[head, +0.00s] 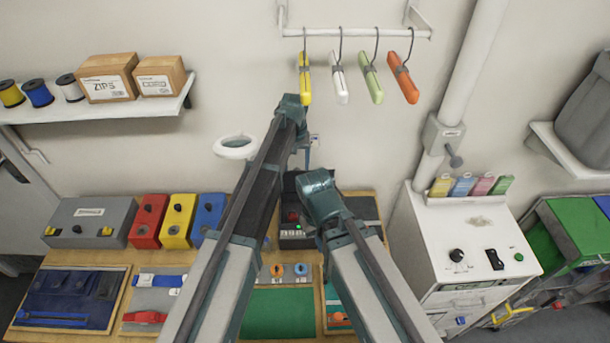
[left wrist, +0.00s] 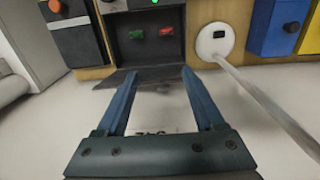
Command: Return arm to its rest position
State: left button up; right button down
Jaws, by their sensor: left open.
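My left arm reaches up the middle of the head view, and its gripper (head: 309,150) hangs below the raised wrist, in front of the wall. In the left wrist view the two blue fingers of this gripper (left wrist: 160,73) stand wide apart with nothing between them. A dark unit (left wrist: 152,35) with green and red parts lies beyond the fingertips. My right arm comes in from the lower right and ends in a bent teal joint above the workbench (head: 225,262). The fingers of my right gripper cannot be made out.
Yellow (head: 305,78), white (head: 339,80), green (head: 371,80) and orange (head: 402,78) hanging items are close above my left wrist. A white ring (head: 236,147) is to its left. A white cabinet (head: 465,225) stands right. Red, yellow and blue boxes (head: 207,212) line the bench back.

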pick_arm(q)
jog(key=s+a+f+m+b, duration=0.1)
jog(key=s+a+f+b, duration=0.15)
jog(key=s, duration=0.75)
jog(key=s+a+f+m+y+b, duration=0.15)
jog(key=s+f+b, duration=0.25)
jog(key=s, duration=0.6)
jog(key=s+a+f+m+b, duration=0.1)
jog(key=s+a+f+b, duration=0.15)
jog(key=s, duration=0.75)
jog(key=f+b, duration=0.1)
jog(key=f, duration=0.1)
jog(key=f+b, duration=0.4)
jog(key=shift+w+d, duration=0.3)
